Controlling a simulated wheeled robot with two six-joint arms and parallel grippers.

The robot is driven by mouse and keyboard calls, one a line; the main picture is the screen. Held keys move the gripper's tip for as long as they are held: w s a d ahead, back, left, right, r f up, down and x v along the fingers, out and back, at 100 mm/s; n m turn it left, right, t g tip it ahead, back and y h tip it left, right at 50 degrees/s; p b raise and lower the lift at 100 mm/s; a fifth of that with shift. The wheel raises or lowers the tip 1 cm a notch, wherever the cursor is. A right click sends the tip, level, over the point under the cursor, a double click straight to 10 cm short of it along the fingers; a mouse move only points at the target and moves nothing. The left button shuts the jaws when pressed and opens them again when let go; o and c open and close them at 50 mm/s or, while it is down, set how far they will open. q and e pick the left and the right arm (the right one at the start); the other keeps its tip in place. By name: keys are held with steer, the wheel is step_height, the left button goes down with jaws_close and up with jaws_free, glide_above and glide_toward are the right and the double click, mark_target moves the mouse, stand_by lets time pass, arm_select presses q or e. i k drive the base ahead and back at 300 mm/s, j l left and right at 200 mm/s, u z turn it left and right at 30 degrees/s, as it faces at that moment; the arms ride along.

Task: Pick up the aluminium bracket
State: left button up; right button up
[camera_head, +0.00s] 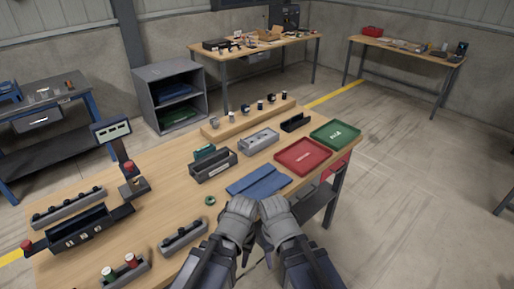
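I cannot make out the aluminium bracket with certainty. A light grey metal block with dark openings (259,142) sits on the wooden table behind the blue mat (258,180); I cannot tell if it is or holds the bracket. My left gripper (240,206) and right gripper (273,206) are side by side at the table's front edge, just in front of the mat. Both appear as grey shapes seen from behind. Their fingertips are hard to see, so their opening and anything between them are hidden.
A red tray (303,171) and a green tray (350,144) stand at the right. A dark bin (213,170) and a small green ring (210,201) lie left of the mat. A post with a display (113,132) and black fixtures (80,236) occupy the left end.

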mark_target(246, 143)
steer(key=i+l+u, duration=0.15)
steer(key=i+l, duration=0.15)
steer(key=i+l+u, duration=0.15)
steer(key=i+l, duration=0.2)
steer(key=i+l+u, duration=0.15)
steer(key=i+l, duration=0.2)
steer(key=i+l+u, duration=0.15)
steer(key=l, duration=0.3)
steer(key=i+l+u, duration=0.15)
steer(key=i+l, duration=0.25)
steer(key=i+l+u, duration=0.15)
steer(key=l, duration=0.4)
steer(key=i, duration=0.05)
